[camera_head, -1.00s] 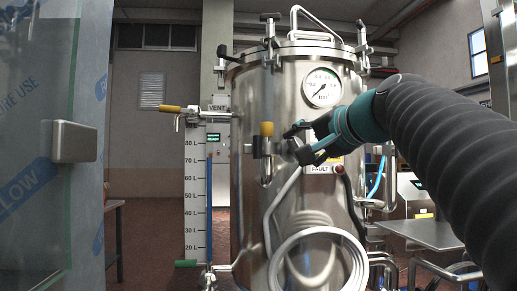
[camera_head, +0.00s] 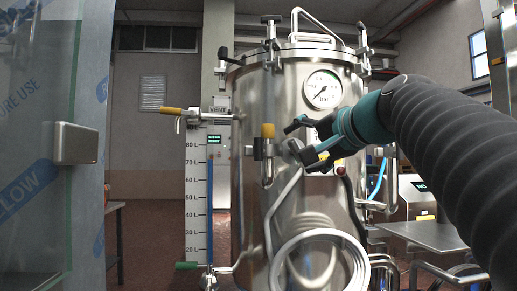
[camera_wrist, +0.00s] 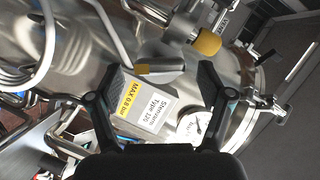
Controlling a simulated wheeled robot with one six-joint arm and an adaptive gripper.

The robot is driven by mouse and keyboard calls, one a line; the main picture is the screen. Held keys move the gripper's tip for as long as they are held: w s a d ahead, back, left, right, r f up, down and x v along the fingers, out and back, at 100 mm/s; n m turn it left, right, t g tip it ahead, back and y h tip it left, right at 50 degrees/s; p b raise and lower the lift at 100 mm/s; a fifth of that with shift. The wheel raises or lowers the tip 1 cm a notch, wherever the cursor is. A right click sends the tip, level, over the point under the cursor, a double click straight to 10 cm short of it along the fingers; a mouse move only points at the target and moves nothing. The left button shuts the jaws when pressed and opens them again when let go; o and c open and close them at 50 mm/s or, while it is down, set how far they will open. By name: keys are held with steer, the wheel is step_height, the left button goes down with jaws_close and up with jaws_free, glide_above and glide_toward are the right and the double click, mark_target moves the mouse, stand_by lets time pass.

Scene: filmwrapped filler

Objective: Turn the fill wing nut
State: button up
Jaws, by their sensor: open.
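The steel tank (camera_head: 255,205) stands in the middle of the head view. No part labelled as the fill wing nut can be read; clamps with dark-tipped handles sit around the lid. My gripper (camera_head: 297,143) is open in front of the tank, below the gauge and right of a fitting with a yellow cap (camera_head: 267,130). In the wrist view, my gripper (camera_wrist: 160,70) has its fingers spread wide. A short grey cylinder with a yellow end (camera_wrist: 160,68) shows between the fingertips; contact cannot be told. The yellow cap (camera_wrist: 207,43) lies beyond the right finger.
A pressure gauge (camera_head: 323,89) sits above my gripper. A coiled white hose (camera_head: 318,262) hangs low on the tank. A vent valve (camera_head: 180,111) and a level scale (camera_head: 196,200) stand left. A film-covered panel (camera_head: 40,120) fills the far left; a steel table (camera_head: 425,236) stands right.

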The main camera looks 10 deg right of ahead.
steer(key=v, duration=0.7)
stand_by(0.5)
steer(key=d+f+g+h, duration=0.2)
steer(key=d+f, duration=0.1)
steer(key=f, duration=0.7)
steer(key=d+f+g+h, duration=0.2)
steer(key=d+f, duration=0.1)
steer(key=f, duration=0.8)
steer(key=s+a+f+n+g, duration=0.1)
steer(key=s+a+f+n, duration=0.1)
steer(key=s+f, duration=0.3)
steer(key=s+a+f+n+g+h, duration=0.1)
steer(key=s+a+f+n+g, duration=0.1)
steer(key=f, duration=1.1)
steer(key=s+a+f+n+g+p, duration=0.1)
steer(key=s+a+f+n+g, duration=0.1)
steer(key=s+a+f+n, duration=0.2)
steer(key=s+a+f, duration=0.1)
steer(key=s+f, duration=0.2)
steer(key=f, duration=0.2)
steer(key=shift+s+a, duration=0.25)
steer(key=shift+s, duration=0.05)
